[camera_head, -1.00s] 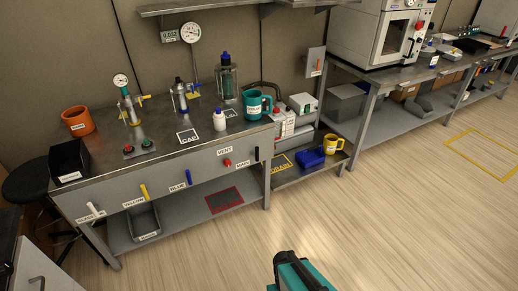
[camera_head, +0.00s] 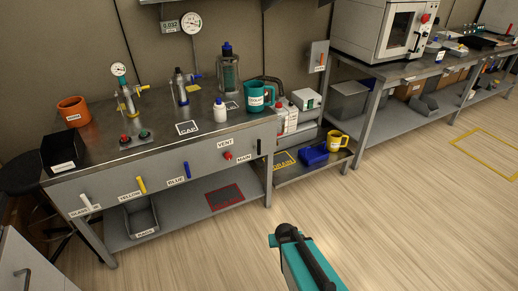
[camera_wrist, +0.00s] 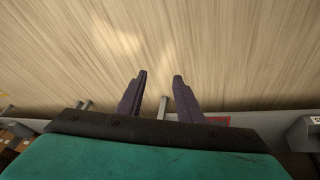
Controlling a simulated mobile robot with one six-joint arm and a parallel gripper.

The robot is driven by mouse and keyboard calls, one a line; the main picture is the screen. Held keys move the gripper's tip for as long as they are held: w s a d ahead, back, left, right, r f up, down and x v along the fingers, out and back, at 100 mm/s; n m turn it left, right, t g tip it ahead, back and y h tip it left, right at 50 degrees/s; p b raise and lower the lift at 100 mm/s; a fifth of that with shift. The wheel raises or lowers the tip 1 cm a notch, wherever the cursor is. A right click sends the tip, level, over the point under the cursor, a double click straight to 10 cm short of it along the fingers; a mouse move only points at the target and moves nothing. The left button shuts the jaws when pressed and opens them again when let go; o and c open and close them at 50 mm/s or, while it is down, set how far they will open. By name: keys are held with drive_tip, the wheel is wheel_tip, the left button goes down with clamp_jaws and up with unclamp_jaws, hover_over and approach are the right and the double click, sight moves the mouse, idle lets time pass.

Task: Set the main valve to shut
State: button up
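The label MAIN (camera_head: 244,163) is on the front panel of the steel bench, near its right end. Just right of it is a black lever handle (camera_head: 259,146), standing about upright. A red knob (camera_head: 228,155) sits to the left, under the label VENT (camera_head: 224,143). My gripper (camera_wrist: 159,76) shows in the wrist view with two dark fingers apart and nothing between them, over wooden floor. In the head view my teal and black arm end is at the bottom, well in front of the bench; its fingertips cannot be made out there.
White (camera_head: 88,202), yellow (camera_head: 142,185) and blue (camera_head: 187,170) handles line the same panel. A low shelf with a blue box (camera_head: 314,155) and yellow mug (camera_head: 337,141) stands right of the bench. A grey cabinet (camera_head: 28,266) is at lower left. The floor before the bench is clear.

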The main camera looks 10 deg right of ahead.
drive_tip(key=w+r+t+b, duration=0.2)
drive_tip(key=w+r+t, duration=0.1)
drive_tip(key=w, duration=0.6)
drive_tip(key=n+t+y+b, duration=0.35)
drive_tip(key=t+b, duration=0.45)
drive_tip(key=t, duration=0.3)
approach(259, 141)
drive_tip(key=s, duration=0.3)
drive_tip(key=shift+w+d+f+m+y, duration=0.2)
drive_tip(key=shift+d+f+m+y, duration=0.05)
drive_tip(key=shift+d+f+m, duration=0.2)
drive_tip(key=shift+w+a+b, duration=0.25)
drive_tip(key=shift+w+b, duration=0.05)
drive_tip(key=shift+w, duration=2)
drive_tip(key=shift+w+a+b, duration=0.3)
drive_tip(key=shift+w+b, duration=0.05)
drive_tip(key=shift+w, duration=1.9)
drive_tip(key=shift+w+a+b, duration=0.25)
drive_tip(key=shift+w+b, duration=0.05)
drive_tip(key=shift+w, duration=2)
